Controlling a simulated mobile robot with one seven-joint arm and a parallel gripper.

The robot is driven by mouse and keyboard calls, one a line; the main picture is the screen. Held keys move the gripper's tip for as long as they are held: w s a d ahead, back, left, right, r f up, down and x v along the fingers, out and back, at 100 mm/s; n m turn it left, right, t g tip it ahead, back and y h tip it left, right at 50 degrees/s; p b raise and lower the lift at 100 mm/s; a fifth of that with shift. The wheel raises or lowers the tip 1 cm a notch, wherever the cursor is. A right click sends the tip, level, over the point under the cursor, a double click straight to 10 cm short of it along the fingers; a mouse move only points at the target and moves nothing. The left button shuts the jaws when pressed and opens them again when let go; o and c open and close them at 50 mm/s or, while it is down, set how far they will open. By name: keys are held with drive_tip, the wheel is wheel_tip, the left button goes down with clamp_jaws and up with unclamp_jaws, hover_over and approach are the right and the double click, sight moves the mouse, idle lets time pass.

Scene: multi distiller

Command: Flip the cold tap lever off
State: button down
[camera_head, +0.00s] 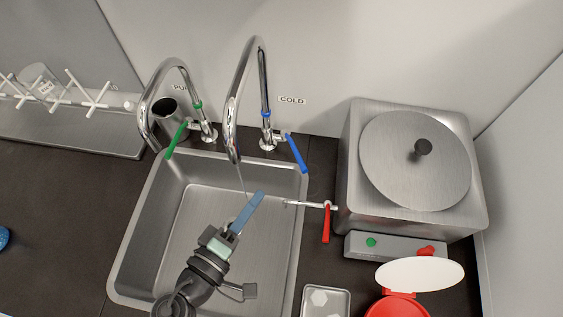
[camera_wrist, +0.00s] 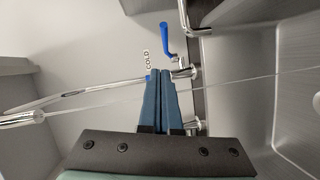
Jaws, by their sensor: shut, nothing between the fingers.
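The cold tap (camera_head: 264,100) is a tall chrome gooseneck with a blue band, behind the sink under a "COLD" label. Its blue lever (camera_head: 296,152) slants down to the right of its base. In the wrist view the lever (camera_wrist: 166,40) shows beyond my fingertips. A thin stream of water (camera_head: 241,180) falls from the spout and crosses the wrist view (camera_wrist: 230,84). My gripper (camera_head: 258,196) is over the sink, its blue fingers shut and empty. The fingers (camera_wrist: 160,74) are apart from the lever, which lies up and to their right in the head view.
A second tap with a green lever (camera_head: 176,140) stands to the left. The sink (camera_head: 172,190) is below my gripper. A steel distiller (camera_head: 350,150) stands on the right, with a red-levered outlet (camera_head: 326,222) beside the sink. A drying rack (camera_head: 70,130) is at far left.

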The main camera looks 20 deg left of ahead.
drive_tip(key=shift+s+a+f+n+y, duration=0.15)
drive_tip(key=shift+s+a+n+y, duration=0.2)
drive_tip(key=shift+s, duration=0.1)
drive_tip(key=shift+s+a+f+n+y, duration=0.15)
drive_tip(key=shift+s+a+n+y, duration=0.1)
drive_tip(key=shift+s+n, duration=0.15)
drive_tip(key=shift+d, duration=0.1)
drive_tip(key=p, duration=0.3)
approach(294, 151)
drive_tip(key=w+a, duration=0.2)
drive_tip(key=shift+w+d+f, duration=0.15)
drive_tip(key=shift+w+d, duration=0.35)
drive_tip(key=shift+w, duration=0.05)
drive_tip(key=shift+w+d+f, duration=0.15)
drive_tip(key=shift+w+d, duration=0.35)
drive_tip(key=shift+w, duration=0.05)
drive_tip(key=shift+w+d+f, duration=0.15)
drive_tip(key=shift+w+d, duration=0.15)
